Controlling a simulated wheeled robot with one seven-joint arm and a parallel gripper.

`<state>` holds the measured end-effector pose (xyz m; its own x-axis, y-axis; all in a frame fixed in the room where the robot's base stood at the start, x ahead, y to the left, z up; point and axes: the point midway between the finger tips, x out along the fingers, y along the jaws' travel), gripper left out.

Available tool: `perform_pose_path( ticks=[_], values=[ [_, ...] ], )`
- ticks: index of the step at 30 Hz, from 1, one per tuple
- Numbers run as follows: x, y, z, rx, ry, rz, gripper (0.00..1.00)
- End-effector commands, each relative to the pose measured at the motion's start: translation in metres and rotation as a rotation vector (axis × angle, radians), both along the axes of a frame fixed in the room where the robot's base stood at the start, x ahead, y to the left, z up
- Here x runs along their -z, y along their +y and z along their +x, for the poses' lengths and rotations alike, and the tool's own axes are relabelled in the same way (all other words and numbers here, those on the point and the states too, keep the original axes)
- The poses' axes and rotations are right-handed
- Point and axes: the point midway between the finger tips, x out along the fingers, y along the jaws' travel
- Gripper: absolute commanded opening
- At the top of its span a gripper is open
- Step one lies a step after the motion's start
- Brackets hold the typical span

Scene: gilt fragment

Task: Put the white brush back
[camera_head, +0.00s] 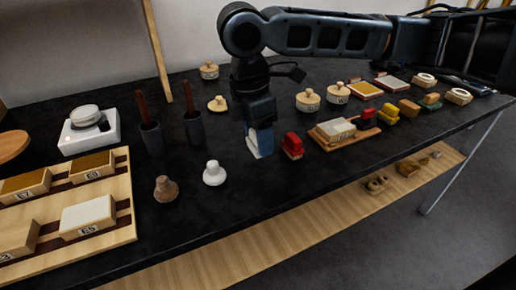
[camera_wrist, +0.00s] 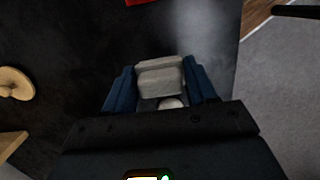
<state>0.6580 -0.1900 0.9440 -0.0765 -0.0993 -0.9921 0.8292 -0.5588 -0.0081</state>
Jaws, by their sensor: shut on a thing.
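My gripper (camera_head: 259,143) points down over the black table, right of the white knobbed piece. Its blue fingers are shut on a white block-shaped thing, which looks like the white brush (camera_head: 250,142). In the wrist view, the white brush (camera_wrist: 160,77) sits between the two fingers (camera_wrist: 162,90), with a paler rounded part below it. The fingers hide part of it. I cannot tell whether it touches the table. A similar red brush (camera_head: 292,146) stands just right of my gripper.
A slotted wooden rack (camera_head: 122,190) with labelled blocks lies at left. A wooden board (camera_head: 322,140) with a block lies right of the red brush. White (camera_head: 214,174) and brown (camera_head: 166,189) knobbed pieces stand near the front edge. Dark cups (camera_head: 152,138) stand behind. Bare table lies in front of my gripper.

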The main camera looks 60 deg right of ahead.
Motion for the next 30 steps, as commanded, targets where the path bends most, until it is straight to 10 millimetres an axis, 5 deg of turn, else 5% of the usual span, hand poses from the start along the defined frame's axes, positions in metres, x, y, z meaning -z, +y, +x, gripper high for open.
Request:
perform_pose_path(
  ticks=[10, 22, 23, 30],
  values=[
    [0.038, 0.0, 0.0, 0.002, 0.0, 0.0, 0.28],
    [0.044, 0.0, 0.0, 0.002, 0.0, 0.0, 0.28],
    [0.043, 0.0, 0.0, 0.002, 0.0, 0.0, 0.58],
    [0.043, 0.0, 0.0, 0.001, 0.0, 0.0, 0.81]
  ],
)
